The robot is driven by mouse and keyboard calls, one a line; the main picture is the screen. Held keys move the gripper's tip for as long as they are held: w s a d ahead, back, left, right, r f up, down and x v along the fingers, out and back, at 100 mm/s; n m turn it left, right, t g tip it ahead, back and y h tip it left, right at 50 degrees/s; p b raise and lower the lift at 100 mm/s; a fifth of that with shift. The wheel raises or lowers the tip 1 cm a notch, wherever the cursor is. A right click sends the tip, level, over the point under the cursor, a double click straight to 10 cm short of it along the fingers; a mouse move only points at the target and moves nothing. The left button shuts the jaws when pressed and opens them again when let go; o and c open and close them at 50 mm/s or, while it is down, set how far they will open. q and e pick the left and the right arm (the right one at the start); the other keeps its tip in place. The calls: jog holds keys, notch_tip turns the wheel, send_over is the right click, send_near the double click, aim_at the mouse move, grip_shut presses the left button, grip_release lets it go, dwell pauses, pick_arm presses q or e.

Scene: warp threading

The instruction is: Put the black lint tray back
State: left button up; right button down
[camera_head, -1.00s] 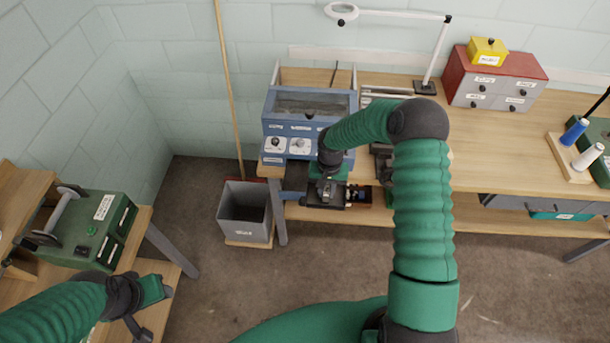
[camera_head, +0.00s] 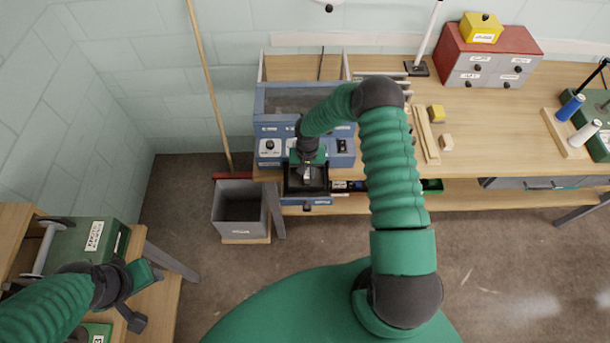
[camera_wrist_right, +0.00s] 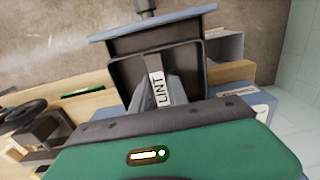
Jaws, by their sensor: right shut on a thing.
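The black lint tray (camera_head: 306,186) has a blue front plate with a dark knob. It sits at the lower front of the blue machine (camera_head: 268,130), below the control panel, with its front sticking out toward me. My right gripper (camera_head: 307,172) reaches down into the tray and is shut on it. How far the tray sits inside the machine cannot be told. My left gripper (camera_head: 143,297) is at the lower left, away from the tray.
A grey bin (camera_head: 240,208) stands on the floor left of the bench, near a broom handle (camera_head: 210,85). Small yellow (camera_head: 437,113) and wooden blocks lie on the bench to the right. A green machine (camera_head: 80,247) stands on the left table.

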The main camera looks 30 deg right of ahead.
aim_at(306, 178)
notch_tip(306, 178, down, 4)
jog(key=shift+w+f+p, duration=0.1)
jog(key=shift+w+p, duration=0.05)
jog(key=shift+p, duration=0.3)
jog(key=shift+w+f, duration=0.1)
jog(key=shift+w, duration=0.05)
jog(key=c, duration=1.5)
grip_release()
jog(key=shift+o, duration=1)
jog(key=shift+s, duration=0.2)
jog(key=shift+r, duration=0.25)
